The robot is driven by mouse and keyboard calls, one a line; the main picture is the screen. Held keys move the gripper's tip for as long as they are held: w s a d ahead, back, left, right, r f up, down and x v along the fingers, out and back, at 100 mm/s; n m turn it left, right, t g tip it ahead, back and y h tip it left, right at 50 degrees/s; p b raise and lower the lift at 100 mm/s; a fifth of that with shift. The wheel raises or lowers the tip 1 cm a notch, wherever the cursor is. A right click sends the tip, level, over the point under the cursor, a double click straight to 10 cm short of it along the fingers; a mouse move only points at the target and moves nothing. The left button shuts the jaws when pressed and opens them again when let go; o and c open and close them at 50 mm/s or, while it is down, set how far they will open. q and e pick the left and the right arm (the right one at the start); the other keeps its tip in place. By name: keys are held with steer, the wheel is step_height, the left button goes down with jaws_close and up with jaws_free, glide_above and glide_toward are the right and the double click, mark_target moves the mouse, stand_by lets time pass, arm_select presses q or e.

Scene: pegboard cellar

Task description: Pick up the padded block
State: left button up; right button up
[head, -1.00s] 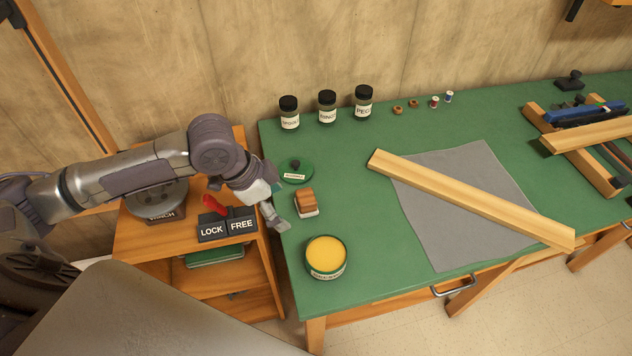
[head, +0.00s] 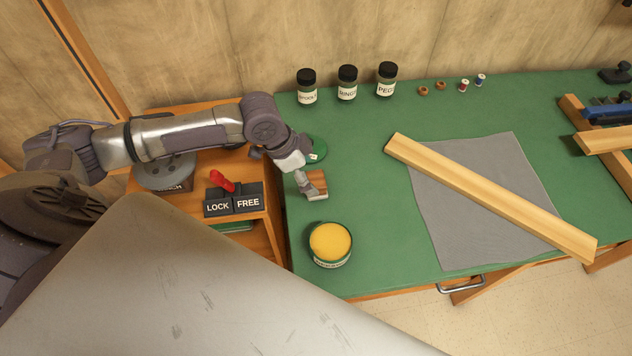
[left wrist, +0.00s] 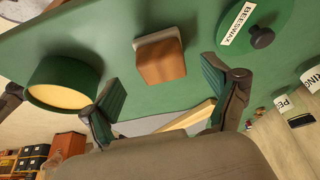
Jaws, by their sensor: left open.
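The padded block (head: 318,182), a brown wooden block with a pale grey pad on its underside, rests on the green bench top near its left end. In the left wrist view the block (left wrist: 163,62) shows ahead of and between the fingertips, with its pad on the far side. My left gripper (head: 306,184) is open at the block's left side, its fingers partly overlapping it in the head view. In the left wrist view the gripper (left wrist: 161,76) has its two green-padded fingers spread and holds nothing. I cannot tell whether a finger touches the block. My right gripper is out of view.
An open tin of yellow wax (head: 330,243) stands in front of the block. A green beeswax lid (head: 319,150) lies just behind it, partly hidden by my gripper. Several jars (head: 347,83) stand at the back. A wooden bar (head: 490,197) lies across a grey cloth (head: 440,230) to the right.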

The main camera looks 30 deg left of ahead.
mark_target(313, 179)
arm_select(q)
steer(key=x, duration=0.2)
steer(key=shift+w+d+f, duration=0.1)
steer(key=shift+w+f, duration=0.05)
steer(key=shift+f, duration=0.1)
steer(key=shift+w+d+f, duration=0.1)
steer(key=shift+w+f, duration=0.1)
steer(key=shift+f, duration=0.3)
steer(key=shift+s, duration=0.1)
steer(key=c, duration=1.3)
steer(key=shift+o, duration=0.2)
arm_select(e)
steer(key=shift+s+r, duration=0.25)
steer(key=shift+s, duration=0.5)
arm_select(q)
steer(key=shift+r, duration=0.1)
